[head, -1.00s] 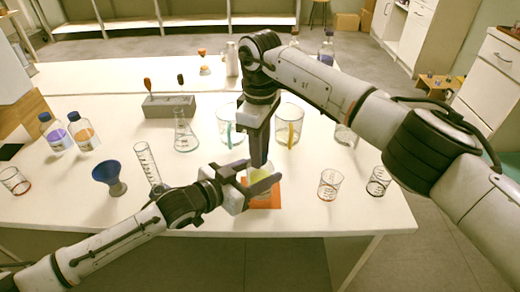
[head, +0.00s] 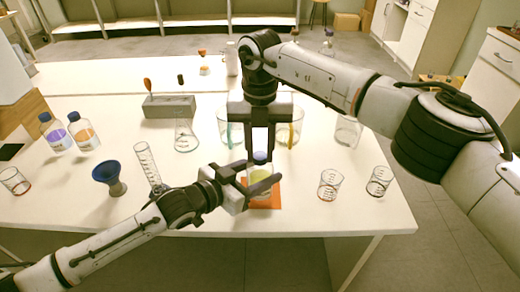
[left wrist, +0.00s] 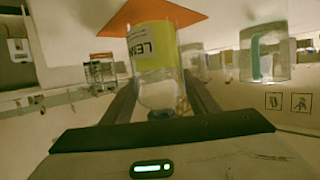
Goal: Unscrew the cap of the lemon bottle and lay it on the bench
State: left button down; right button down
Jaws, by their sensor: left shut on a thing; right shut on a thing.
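The lemon bottle (head: 260,176) stands upright on an orange mat (head: 262,206) near the front edge of the bench (head: 320,222). In the left wrist view the bottle (left wrist: 154,50) appears upside down with a yellow label and part of the word LEMON. My left gripper (head: 262,173) is shut on the bottle's body from the left. My right gripper (head: 260,158) points straight down from above, its two fingers shut on the dark blue cap (head: 260,156) at the bottle's top. Whether the cap is loose on the neck cannot be told.
Two beakers (head: 330,185) (head: 379,181) stand right of the mat. Jugs with coloured handles and a flask (head: 185,138) stand behind. A graduated cylinder (head: 147,163), a blue funnel (head: 107,174) and two bottles (head: 83,133) are to the left. Bare bench lies between the mat and right beakers.

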jog(key=n, duration=0.8)
jog(key=shift+n, duration=0.4)
jog(key=n, duration=1)
jog(key=shift+n, duration=0.3)
jog(key=n, duration=0.8)
jog(key=shift+r, duration=0.1)
jog(key=n, duration=0.4)
jog(key=shift+r, duration=0.2)
